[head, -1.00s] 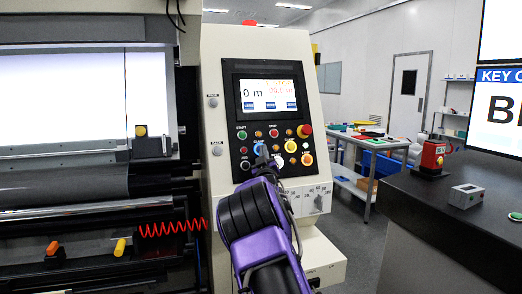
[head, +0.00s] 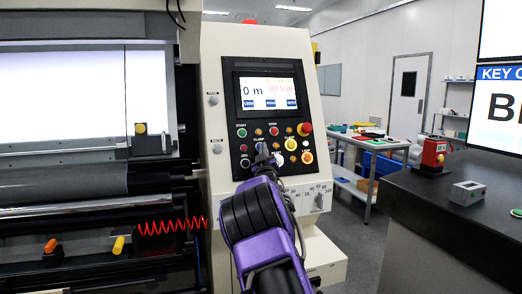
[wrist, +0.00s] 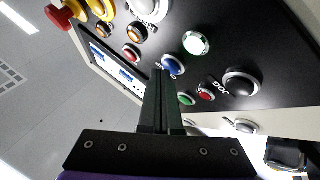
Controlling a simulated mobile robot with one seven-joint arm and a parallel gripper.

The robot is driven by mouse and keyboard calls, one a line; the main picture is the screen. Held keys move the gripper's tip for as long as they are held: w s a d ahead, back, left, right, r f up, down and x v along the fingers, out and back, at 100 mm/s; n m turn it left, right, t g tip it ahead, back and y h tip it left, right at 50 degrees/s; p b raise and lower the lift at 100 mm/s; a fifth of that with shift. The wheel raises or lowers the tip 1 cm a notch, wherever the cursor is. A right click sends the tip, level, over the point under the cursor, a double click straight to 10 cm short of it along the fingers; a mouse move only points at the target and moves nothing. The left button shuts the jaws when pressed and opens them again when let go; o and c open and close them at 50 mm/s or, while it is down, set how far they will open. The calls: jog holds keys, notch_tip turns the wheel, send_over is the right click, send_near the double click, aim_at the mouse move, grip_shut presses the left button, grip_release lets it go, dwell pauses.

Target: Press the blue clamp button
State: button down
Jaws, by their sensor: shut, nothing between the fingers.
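The blue clamp button (wrist: 174,66) is on the black control panel (wrist: 265,85), and its blue cap shows just beyond and right of my fingertips in the wrist view. My gripper (wrist: 160,73) is shut and empty, with its fingers pointing at the panel. In the head view my gripper (head: 262,150) is in front of the clamp button's place and hides most or all of the button. I cannot tell whether the fingertips touch the cap or whether it is pushed in.
Close by are a lit white button (wrist: 196,43), a green button (wrist: 186,99), a red button (wrist: 205,92) and a black jog button (wrist: 240,84). A red emergency stop (head: 305,129) sticks out at the panel's right. A dark counter (head: 450,215) stands at the right.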

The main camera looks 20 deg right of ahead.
jog(key=shift+s, duration=0.1)
jog(key=shift+s, duration=0.15)
jog(key=s, duration=0.1)
jog(key=s+r+b, duration=0.1)
jog(key=s, duration=0.1)
jog(key=s+r+b, duration=0.1)
jog(key=s, duration=0.1)
jog(key=shift+s+r, duration=0.15)
jog(key=shift+r, duration=0.05)
dwell(0.3)
jog(key=shift+a+r, duration=0.1)
